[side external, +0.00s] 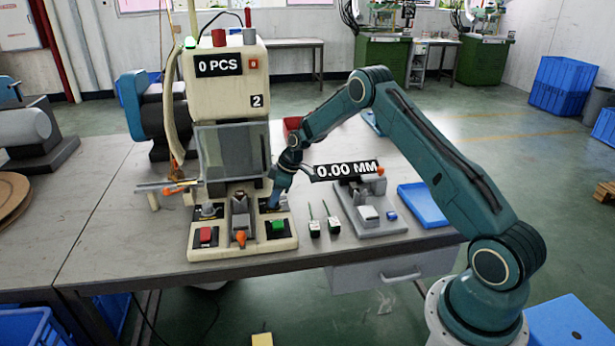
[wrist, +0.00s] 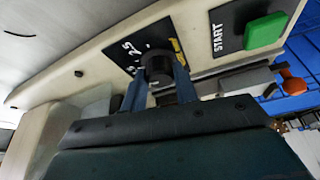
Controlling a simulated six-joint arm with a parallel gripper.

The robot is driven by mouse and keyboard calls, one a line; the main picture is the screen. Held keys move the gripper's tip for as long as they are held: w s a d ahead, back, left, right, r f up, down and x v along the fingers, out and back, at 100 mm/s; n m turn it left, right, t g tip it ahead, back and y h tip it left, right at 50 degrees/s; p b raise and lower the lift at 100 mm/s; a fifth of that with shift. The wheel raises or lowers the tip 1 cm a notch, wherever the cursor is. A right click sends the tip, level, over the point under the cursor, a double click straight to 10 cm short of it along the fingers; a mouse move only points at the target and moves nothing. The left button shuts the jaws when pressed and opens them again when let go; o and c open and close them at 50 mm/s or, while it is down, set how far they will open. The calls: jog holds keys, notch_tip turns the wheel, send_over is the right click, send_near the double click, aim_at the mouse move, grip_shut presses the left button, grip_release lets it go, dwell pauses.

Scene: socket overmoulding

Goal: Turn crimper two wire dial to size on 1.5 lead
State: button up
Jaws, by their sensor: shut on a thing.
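Crimper two (side external: 230,105) is the cream machine marked "2", with a "0 PCS" display. Its wire dial (wrist: 157,62) is a dark round knob on a black plate, seen close up in the wrist view. The plate shows "2.5", other partly hidden marks and a yellow mark at the knob's right edge. My gripper (wrist: 160,78) has its two blue fingers on either side of the knob, shut on it. In the side view my gripper (side external: 273,203) reaches down to the right of the base and hides the dial. The dial's exact setting cannot be read.
The green START button (wrist: 265,31) is close to the dial; a red button (side external: 205,235) is at the base's left. Two small green-and-black items (side external: 314,229) and a grey gauge (side external: 368,212) reading "0.00 MM" stand to the right. A blue tray (side external: 424,206) lies beyond.

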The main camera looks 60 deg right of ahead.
jog(key=shift+d+n+g, duration=0.1)
jog(key=shift+n+g, duration=0.2)
jog(key=shift+n, duration=0.8)
jog(key=shift+y, duration=0.3)
jog(key=o, duration=1)
jog(key=shift+r, duration=0.15)
jog(key=v, duration=1.3)
jog(key=shift+s+d+r, duration=0.1)
jog(key=shift+r, duration=0.15)
